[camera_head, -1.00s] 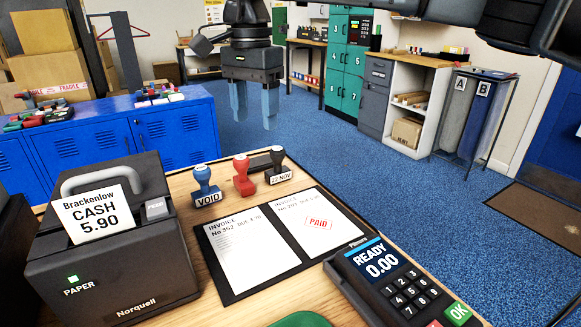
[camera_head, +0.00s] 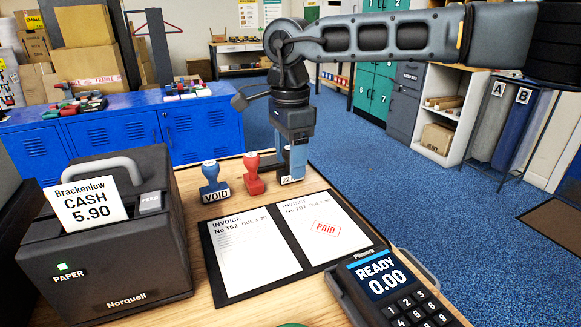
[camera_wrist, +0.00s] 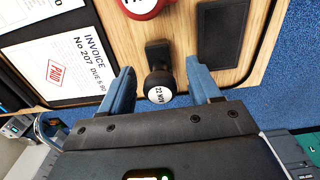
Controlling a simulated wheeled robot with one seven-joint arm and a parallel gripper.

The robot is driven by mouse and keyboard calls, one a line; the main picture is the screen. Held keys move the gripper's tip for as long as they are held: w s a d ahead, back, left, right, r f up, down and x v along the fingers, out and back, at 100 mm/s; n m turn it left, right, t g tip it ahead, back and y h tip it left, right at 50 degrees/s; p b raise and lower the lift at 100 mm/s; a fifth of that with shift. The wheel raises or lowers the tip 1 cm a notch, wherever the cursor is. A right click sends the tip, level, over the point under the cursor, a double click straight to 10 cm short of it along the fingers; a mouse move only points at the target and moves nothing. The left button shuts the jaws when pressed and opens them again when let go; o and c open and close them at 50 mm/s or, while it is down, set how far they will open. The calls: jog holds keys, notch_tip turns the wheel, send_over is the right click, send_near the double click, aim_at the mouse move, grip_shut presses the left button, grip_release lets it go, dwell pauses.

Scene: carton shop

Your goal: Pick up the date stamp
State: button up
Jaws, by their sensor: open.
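The date stamp (camera_wrist: 160,84) is black with a round knob and a white "22 NOV" label. It stands upright near the far edge of the wooden desk, right of a red stamp (camera_head: 252,174) and a blue VOID stamp (camera_head: 213,183). My gripper (camera_head: 291,168) is over it in the head view and hides most of it; part of its label shows below the fingers. In the wrist view my gripper (camera_wrist: 157,80) is open, with one blue finger on each side of the stamp's knob. I cannot tell whether either finger touches it.
A dark pad (camera_wrist: 221,45) lies beside the date stamp. A clipboard with two invoices (camera_head: 252,290) lies in front of the stamps. A receipt printer (camera_head: 110,240) stands at left and a card terminal (camera_head: 398,290) at right. Blue lockers (camera_head: 195,130) stand behind the desk.

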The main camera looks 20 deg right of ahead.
jog(key=shift+f, duration=0.5)
jog(key=shift+c, duration=0.3)
jog(key=c, duration=1.1)
